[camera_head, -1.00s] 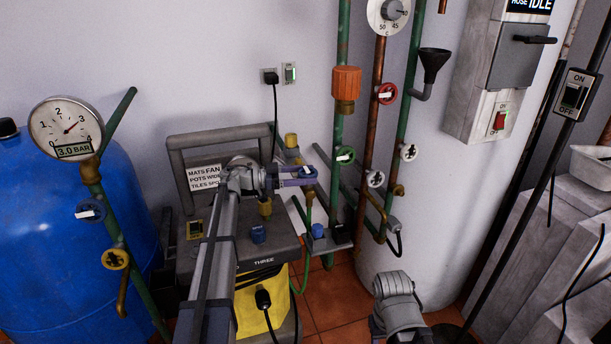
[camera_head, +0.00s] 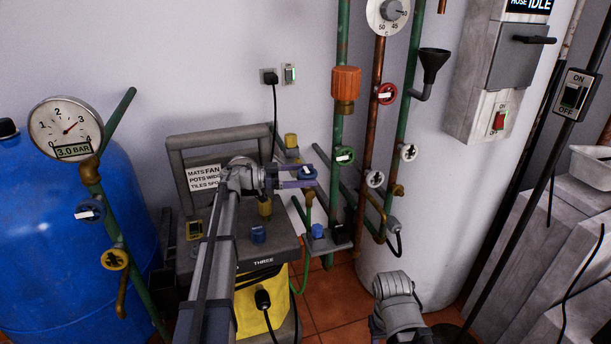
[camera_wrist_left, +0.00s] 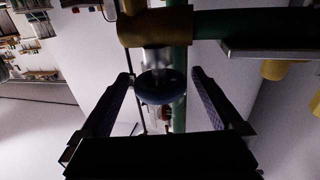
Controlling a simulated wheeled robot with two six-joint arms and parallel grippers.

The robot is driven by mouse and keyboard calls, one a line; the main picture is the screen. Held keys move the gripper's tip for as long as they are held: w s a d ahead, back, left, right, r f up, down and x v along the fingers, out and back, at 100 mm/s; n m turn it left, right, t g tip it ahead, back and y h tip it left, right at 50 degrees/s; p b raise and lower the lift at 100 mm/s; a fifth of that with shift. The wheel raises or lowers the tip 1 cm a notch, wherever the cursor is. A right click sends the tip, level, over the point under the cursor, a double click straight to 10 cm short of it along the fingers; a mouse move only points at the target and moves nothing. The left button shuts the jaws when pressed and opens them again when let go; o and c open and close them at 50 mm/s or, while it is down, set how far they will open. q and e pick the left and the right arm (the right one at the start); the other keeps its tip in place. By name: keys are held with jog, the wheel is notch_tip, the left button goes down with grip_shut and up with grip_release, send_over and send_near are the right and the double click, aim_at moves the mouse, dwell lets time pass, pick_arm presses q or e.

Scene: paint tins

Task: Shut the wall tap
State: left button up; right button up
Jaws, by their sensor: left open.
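The wall tap is a brass fitting with a dark blue round handle (camera_head: 309,172), behind and beside my left fingertips in the head view. In the left wrist view the handle (camera_wrist_left: 160,87) sits between the two fingers, below a brass body (camera_wrist_left: 155,27) on a green pipe. My left gripper (camera_head: 304,177) is open. Its purple-grey fingers (camera_wrist_left: 160,85) stand either side of the handle, with visible gaps in the wrist view. The gripper partly hides the tap in the head view. Part of my right arm shows at the bottom, but its fingers do not.
Green and copper pipes carry a green handwheel (camera_head: 344,156), a red handwheel (camera_head: 387,94) and white-centred valves close to the right. A grey machine (camera_head: 245,262) stands below my left arm. A blue tank (camera_head: 60,230) with a gauge (camera_head: 66,128) is at left.

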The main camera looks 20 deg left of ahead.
pick_arm(q)
jog(key=v, duration=0.8)
jog(key=shift+d, duration=0.1)
